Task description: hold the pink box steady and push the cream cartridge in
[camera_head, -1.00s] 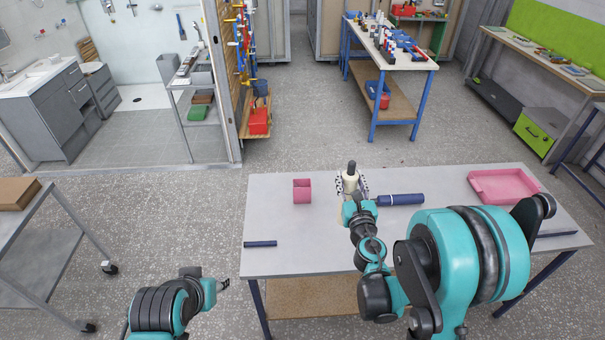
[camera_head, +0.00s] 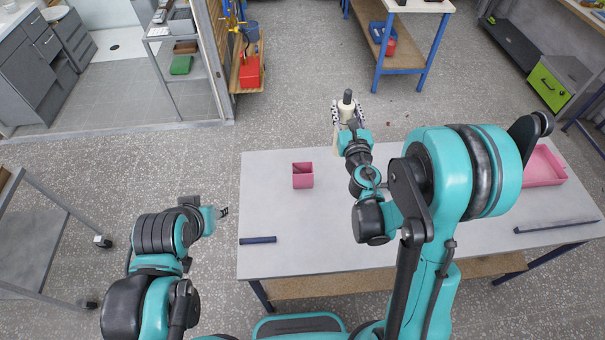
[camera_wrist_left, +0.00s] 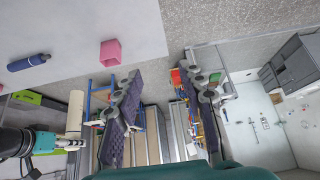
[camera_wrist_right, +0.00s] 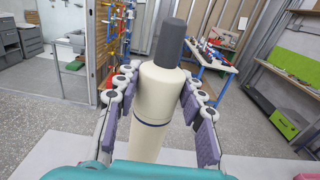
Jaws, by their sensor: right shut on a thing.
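The pink box (camera_head: 303,176) stands on the grey table towards its back edge, with an opening in its top. It also shows in the left wrist view (camera_wrist_left: 110,53). My right gripper (camera_head: 347,114) is shut on the cream cartridge (camera_wrist_right: 157,105), a pale cylinder with a dark grey upper end and a dark band. The cartridge is upright, right of the box and apart from it, raised above the table. It also shows in the left wrist view (camera_wrist_left: 75,115). My left gripper (camera_head: 223,212) is empty and open, left of the table, away from the box.
A blue cylinder (camera_wrist_left: 29,62) lies on the table in the left wrist view. A pink tray (camera_head: 543,167) is at the table's right, partly behind my arm. The table around the box is clear.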

